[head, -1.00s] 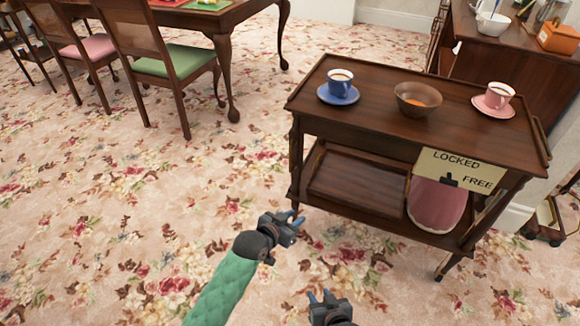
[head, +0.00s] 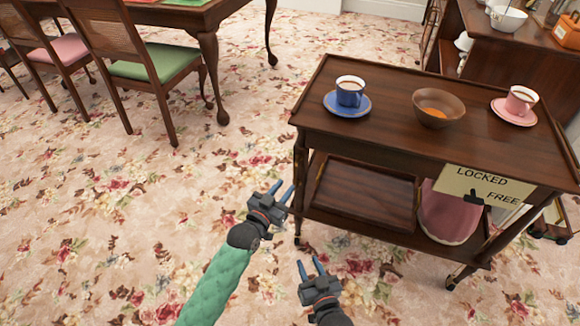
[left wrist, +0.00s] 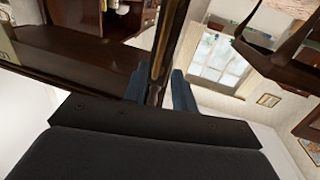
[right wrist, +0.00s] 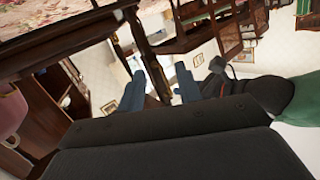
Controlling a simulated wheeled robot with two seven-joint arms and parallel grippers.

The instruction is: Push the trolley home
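The dark wooden trolley (head: 400,142) stands at the right in the head view. Its top bears a blue cup (head: 350,92) on a blue saucer, a brown bowl (head: 438,109) with something orange in it, and a pink cup (head: 521,100) on a pink saucer. A sign (head: 487,186) on its near side reads LOCKED and FREE, with a small black lever (head: 474,196). My left gripper (head: 281,189) is open beside the near left leg; a post (left wrist: 167,45) shows between its fingers in the left wrist view. My right gripper (head: 310,264) is open and empty, lower and short of the trolley.
A pink rounded thing (head: 447,212) sits on the trolley's lower shelf. Chairs with green (head: 157,62) and pink seats stand by a table at the upper left. A sideboard (head: 510,45) stands behind the trolley. The flowered carpet (head: 120,200) is clear at the left.

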